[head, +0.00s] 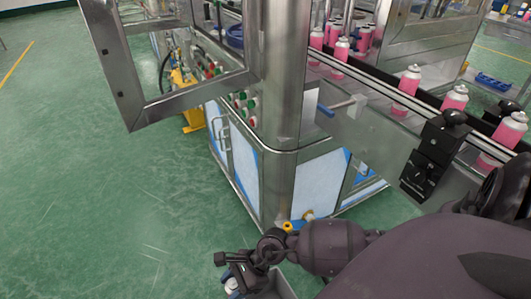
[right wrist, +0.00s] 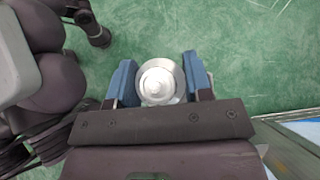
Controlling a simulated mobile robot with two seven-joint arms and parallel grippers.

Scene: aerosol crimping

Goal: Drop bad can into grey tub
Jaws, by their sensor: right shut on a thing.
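My right gripper (right wrist: 160,78) is shut on a can (right wrist: 158,82). The right wrist view looks onto the can's pale metal top, with a blue finger on either side of it. In the head view the right gripper (head: 236,279) is low in the picture, and a small part of the can's top (head: 232,286) shows at the bottom edge. The green floor lies below the can in the right wrist view. A grey edge shows beside the gripper in the head view; I cannot tell whether it is the grey tub. My left gripper is not in view.
A steel machine (head: 285,100) with an open framed door (head: 190,95) stands ahead. A conveyor carrying several pink cans (head: 408,86) runs along the right. A black control box (head: 432,158) sticks out from its side. The green floor (head: 90,170) is clear at left.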

